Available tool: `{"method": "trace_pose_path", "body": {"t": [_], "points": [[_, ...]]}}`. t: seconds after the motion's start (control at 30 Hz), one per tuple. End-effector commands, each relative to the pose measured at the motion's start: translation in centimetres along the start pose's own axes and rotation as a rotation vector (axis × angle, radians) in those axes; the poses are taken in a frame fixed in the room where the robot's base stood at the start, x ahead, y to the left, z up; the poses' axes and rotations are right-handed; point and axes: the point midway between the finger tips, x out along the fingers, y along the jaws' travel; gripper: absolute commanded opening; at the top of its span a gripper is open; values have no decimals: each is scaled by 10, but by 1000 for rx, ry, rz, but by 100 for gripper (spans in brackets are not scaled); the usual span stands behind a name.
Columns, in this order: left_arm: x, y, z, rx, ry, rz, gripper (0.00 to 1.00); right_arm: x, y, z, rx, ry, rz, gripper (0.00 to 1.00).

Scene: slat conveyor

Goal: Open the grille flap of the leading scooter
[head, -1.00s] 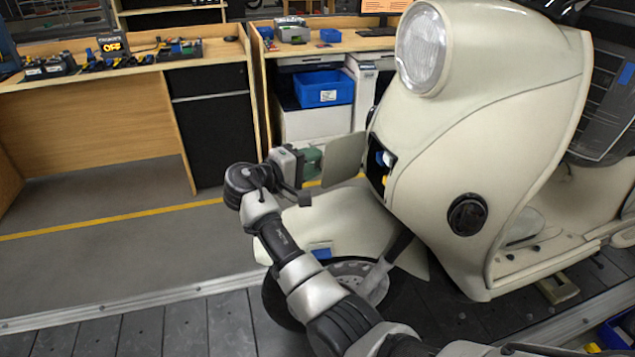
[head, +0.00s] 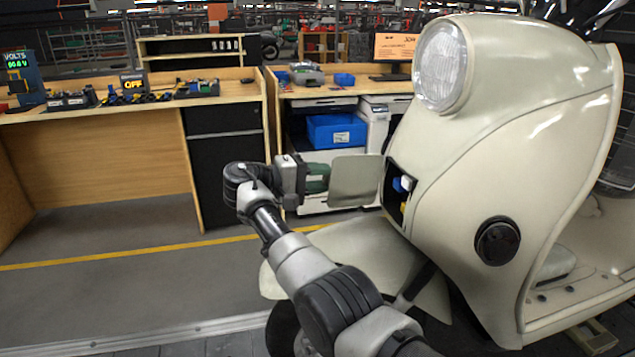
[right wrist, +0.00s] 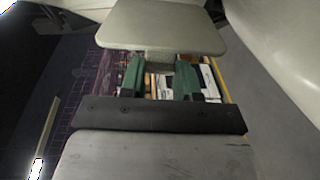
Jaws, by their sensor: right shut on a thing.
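The cream scooter (head: 500,150) stands at the right of the head view, with its round headlight above the front. Its grille flap (head: 356,181) stands swung out from the front, left of a dark opening (head: 397,190). Blue, white and yellow parts show inside the opening. My right gripper (head: 318,178), with green fingers, is at the flap's left side and shut on it. In the right wrist view the flap (right wrist: 163,25) lies just beyond the two green fingers (right wrist: 160,78); the exact grip point is partly hidden. My left gripper is not in view.
The grey floor with a yellow line is clear at left.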

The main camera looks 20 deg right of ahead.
Motion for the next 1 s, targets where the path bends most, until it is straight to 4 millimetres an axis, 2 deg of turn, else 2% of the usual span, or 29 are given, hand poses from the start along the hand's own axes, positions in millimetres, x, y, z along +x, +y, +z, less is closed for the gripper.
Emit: {"method": "trace_pose_path", "body": {"t": [0.23, 0.27, 0.4, 0.73, 0.87, 1.0], "points": [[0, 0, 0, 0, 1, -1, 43, 4, -2, 2, -3, -13, 0, 0], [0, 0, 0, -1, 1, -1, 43, 4, -2, 2, -3, -13, 0, 36], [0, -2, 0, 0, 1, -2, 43, 3, -1, 1, -3, -10, 0, 57], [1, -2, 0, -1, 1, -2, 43, -2, -1, 1, -2, -5, 0, 57], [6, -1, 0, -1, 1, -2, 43, -18, -2, 0, -3, -3, -1, 57], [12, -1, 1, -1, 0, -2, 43, -42, -2, 0, -4, -4, 1, 57]]}}
